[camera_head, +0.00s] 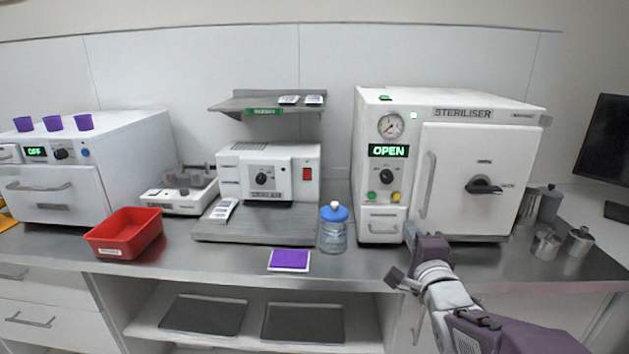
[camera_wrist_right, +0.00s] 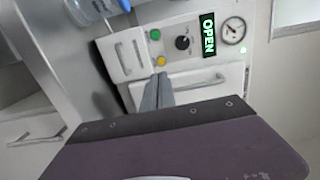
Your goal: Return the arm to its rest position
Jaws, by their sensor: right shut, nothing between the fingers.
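My right arm comes in from the lower right in the head view. Its gripper (camera_head: 410,232) is in front of the lower left part of the steriliser (camera_head: 470,112), near the small drawer. The right wrist view shows the two grey fingers (camera_wrist_right: 157,92) together, with nothing between them, pointing at the steriliser front near the small drawer (camera_wrist_right: 131,55). The steriliser door (camera_head: 470,170) looks closed, and its display (camera_head: 389,151) reads OPEN. I cannot tell whether the fingers touch the front. My left gripper is not in view.
A blue-capped bottle (camera_head: 333,230) stands left of the gripper, with a purple pad (camera_head: 290,259) near the counter edge. A red bin (camera_head: 125,234) is further left. Metal canisters (camera_head: 579,242) and a monitor (camera_head: 606,145) stand at the right. Trays (camera_head: 303,323) lie on the lower shelf.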

